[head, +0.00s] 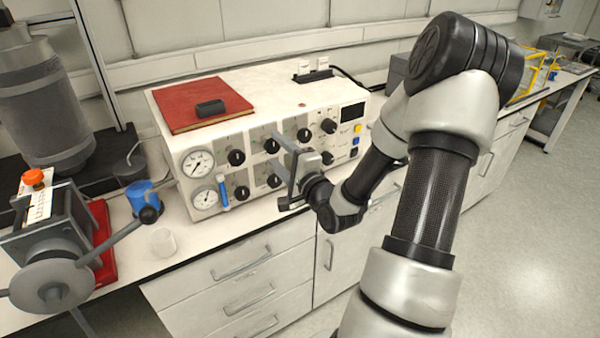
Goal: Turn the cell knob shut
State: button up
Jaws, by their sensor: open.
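A white control box (270,100) stands on the bench, its front panel carrying several black round knobs, such as one at the upper left (236,157) and one at the upper right (329,126). The labels are too small to read, so I cannot tell which is the cell knob. My gripper (281,174) is open in front of the middle of the panel, near a lower-row knob (274,181). Whether it touches that knob cannot be told. My gripper and wrist hide part of the lower panel.
Two gauges (198,163) sit at the panel's left, with a blue-handled lever (223,195) beside them. A red book (200,104) lies on the box. A blue cup (140,195), a clear beaker (163,242) and a reactor with a handwheel (52,285) stand left.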

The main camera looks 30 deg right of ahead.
jog(key=s+p, duration=0.7)
jog(key=s, duration=0.6)
jog(key=shift+s+d+p, duration=0.25)
jog(key=shift+s+p, duration=0.1)
jog(key=shift+p, duration=0.05)
